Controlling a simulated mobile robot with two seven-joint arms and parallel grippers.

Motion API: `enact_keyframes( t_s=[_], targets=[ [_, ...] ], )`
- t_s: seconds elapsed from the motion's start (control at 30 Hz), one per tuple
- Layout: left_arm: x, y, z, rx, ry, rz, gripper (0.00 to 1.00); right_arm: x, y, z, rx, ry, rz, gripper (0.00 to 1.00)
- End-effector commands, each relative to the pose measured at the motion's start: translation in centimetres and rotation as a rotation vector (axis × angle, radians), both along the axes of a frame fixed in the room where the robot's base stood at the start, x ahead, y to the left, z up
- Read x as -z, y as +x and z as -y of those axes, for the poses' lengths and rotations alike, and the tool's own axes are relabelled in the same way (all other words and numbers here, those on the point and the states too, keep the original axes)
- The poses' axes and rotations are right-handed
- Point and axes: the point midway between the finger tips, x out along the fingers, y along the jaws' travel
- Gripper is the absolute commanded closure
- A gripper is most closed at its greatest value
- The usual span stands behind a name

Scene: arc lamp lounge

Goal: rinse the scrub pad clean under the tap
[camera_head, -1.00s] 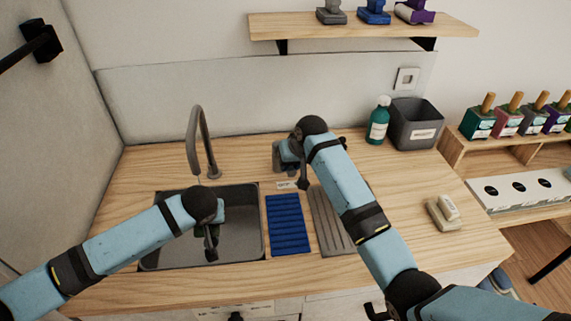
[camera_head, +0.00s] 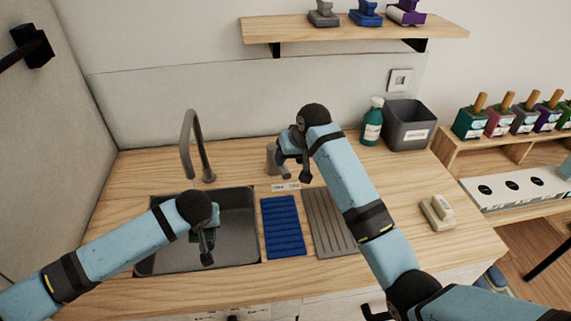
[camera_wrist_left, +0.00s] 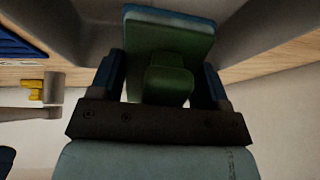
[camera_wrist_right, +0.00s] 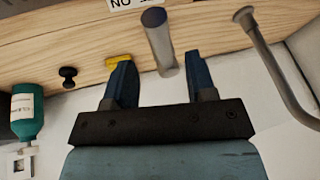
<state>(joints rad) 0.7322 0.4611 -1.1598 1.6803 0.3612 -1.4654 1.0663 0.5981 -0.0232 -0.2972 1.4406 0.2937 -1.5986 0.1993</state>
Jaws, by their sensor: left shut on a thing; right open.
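The scrub pad is a green block with a pale bluish face, and it fills the top of the left wrist view (camera_wrist_left: 170,48). My left gripper (camera_head: 206,252) is shut on its green grip, over the dark grey sink (camera_head: 237,222). My arm hides most of the pad in the head view. The grey curved tap (camera_head: 190,140) stands behind the sink, and its spout also shows in the right wrist view (camera_wrist_right: 268,60). My right gripper (camera_head: 294,168) is open and empty beside a grey upright cylinder (camera_wrist_right: 158,38). A yellow piece (camera_wrist_right: 118,60) shows near one fingertip.
A blue ribbed mat (camera_head: 283,228) and a grey grooved strip (camera_head: 328,222) lie right of the sink. A teal bottle (camera_head: 372,122) and a grey bin (camera_head: 408,125) stand at the back. A beige block (camera_head: 437,212) sits on the otherwise clear right counter.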

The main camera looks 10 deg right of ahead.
Motion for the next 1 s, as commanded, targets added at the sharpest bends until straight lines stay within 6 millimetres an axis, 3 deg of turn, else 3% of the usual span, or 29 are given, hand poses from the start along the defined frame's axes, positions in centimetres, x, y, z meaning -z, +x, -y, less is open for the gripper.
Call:
enact_keyframes(
  t_s=[0.2, 0.4, 1.0],
  targets=[
    [0.0, 0.0, 0.0, 0.0, 0.0, 0.0, 0.55, -4.1, -1.5, 1.2, 0.0, -0.001, 0.003, 0.49],
    [0.0, 0.0, 0.0, 0.0, 0.0, 0.0, 0.55, -6.0, -2.2, 1.7, 0.0, 0.0, 0.0, 0.49],
    [0.0, 0.0, 0.0, 0.0, 0.0, 0.0, 0.55, -6.3, -2.3, 1.8, -0.001, -0.001, -0.001, 0.49]
  ],
)
